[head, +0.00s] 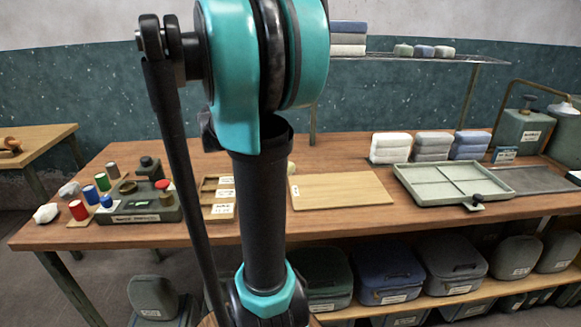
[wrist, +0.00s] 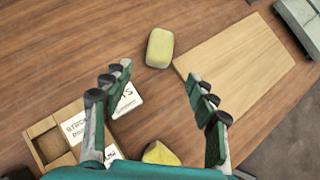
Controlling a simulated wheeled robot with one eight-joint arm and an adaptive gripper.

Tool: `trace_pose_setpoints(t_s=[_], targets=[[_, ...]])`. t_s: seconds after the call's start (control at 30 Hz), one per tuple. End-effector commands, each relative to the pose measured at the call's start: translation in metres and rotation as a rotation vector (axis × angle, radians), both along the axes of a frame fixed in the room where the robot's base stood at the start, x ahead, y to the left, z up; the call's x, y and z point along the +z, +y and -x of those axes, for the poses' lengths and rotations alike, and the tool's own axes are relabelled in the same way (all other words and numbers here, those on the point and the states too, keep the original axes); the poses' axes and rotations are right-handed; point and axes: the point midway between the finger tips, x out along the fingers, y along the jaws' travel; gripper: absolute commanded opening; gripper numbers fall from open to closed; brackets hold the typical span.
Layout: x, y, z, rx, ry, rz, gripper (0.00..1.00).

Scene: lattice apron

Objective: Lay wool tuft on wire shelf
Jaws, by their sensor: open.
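A pale yellow rounded tuft (wrist: 160,47) lies on the wooden table beside a light board (wrist: 240,65), ahead of my fingertips. A second yellow piece (wrist: 160,153) shows low between my fingers, partly hidden by the gripper body. My gripper (wrist: 157,95) is open and points down over the table, with nothing between its fingertips. In the head view, my arm hides most of this area; only a sliver of a pale yellow thing (head: 290,168) shows beside it. The wire shelf (head: 470,59) stands above the back of the table, with several small soft pieces (head: 424,51) on it.
Folded stacks (head: 348,38) fill part of the shelf's left; its right end looks bare. A wooden compartment box (wrist: 50,147) is left of my gripper. A sectioned tray (head: 455,183) and more folded stacks (head: 390,148) stand right. Spools (head: 78,210) and a white tuft (head: 46,213) lie left.

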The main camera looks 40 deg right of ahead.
Motion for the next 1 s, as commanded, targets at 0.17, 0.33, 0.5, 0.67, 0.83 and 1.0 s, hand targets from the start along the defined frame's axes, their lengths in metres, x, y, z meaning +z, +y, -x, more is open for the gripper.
trace_pose_setpoints(t_s=[0.17, 0.33, 0.5, 0.67, 0.83, 1.0], targets=[[-0.022, -0.022, -0.006, -0.004, -0.001, 0.000, 0.58], [-0.044, -0.043, -0.012, -0.004, -0.001, 0.000, 0.58], [-0.064, -0.063, -0.018, -0.004, -0.002, -0.001, 0.58], [-0.077, -0.074, -0.021, -0.002, -0.001, 0.000, 0.58], [-0.082, -0.080, -0.023, -0.002, -0.002, -0.001, 0.58], [-0.095, -0.093, -0.026, -0.002, -0.002, -0.001, 0.58]])
